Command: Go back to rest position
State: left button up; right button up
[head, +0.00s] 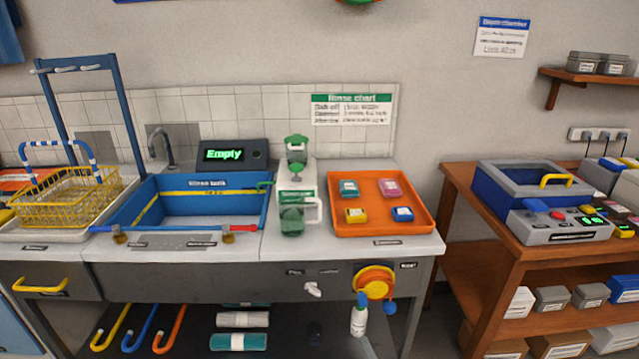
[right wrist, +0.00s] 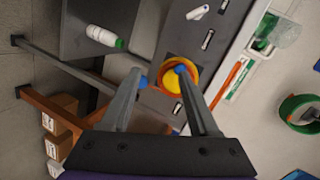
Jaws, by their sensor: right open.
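My right gripper (right wrist: 161,76) shows in the right wrist view with its two grey fingers spread and nothing held. An orange and yellow round knob (right wrist: 177,78) appears beyond and partly between the fingertips; I cannot tell how far off it is. In the head view the same knob (head: 374,281) sits on the front of the grey bench, with a blue ball end below it. Neither gripper shows in the head view, and my left gripper is in no view.
A blue sink (head: 205,208), a green-and-white dispenser (head: 293,190) and an orange tray (head: 382,216) with several small blocks are on the bench. A wooden table (head: 480,235) with a blue chamber stands at right. A white bottle (head: 359,318) is below the knob.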

jog(key=s+d+f+n+g+h, duration=0.1)
jog(key=s+d+n+g, duration=0.15)
jog(key=s+n, duration=0.4)
jog(key=s+d+f+n+g, duration=0.1)
jog(key=s+d+n+g, duration=0.2)
jog(key=s, duration=0.6)
jog(key=s+d+f+n+g+h, duration=0.15)
jog(key=s+n+g, duration=0.25)
jog(key=s, duration=0.4)
pick_arm(q)
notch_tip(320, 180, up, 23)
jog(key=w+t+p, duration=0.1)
jog(key=p, duration=1.9)
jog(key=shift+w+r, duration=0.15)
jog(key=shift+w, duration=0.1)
pick_arm(e)
notch_tip(320, 180, up, 22)
jog(key=w, duration=0.2)
jog(key=shift+w+a+r+t, duration=0.2)
jog(key=shift+a+r+t, duration=0.1)
jog(key=shift+t, duration=0.15)
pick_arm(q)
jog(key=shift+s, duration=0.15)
pick_arm(e)
jog(key=shift+s, duration=0.15)
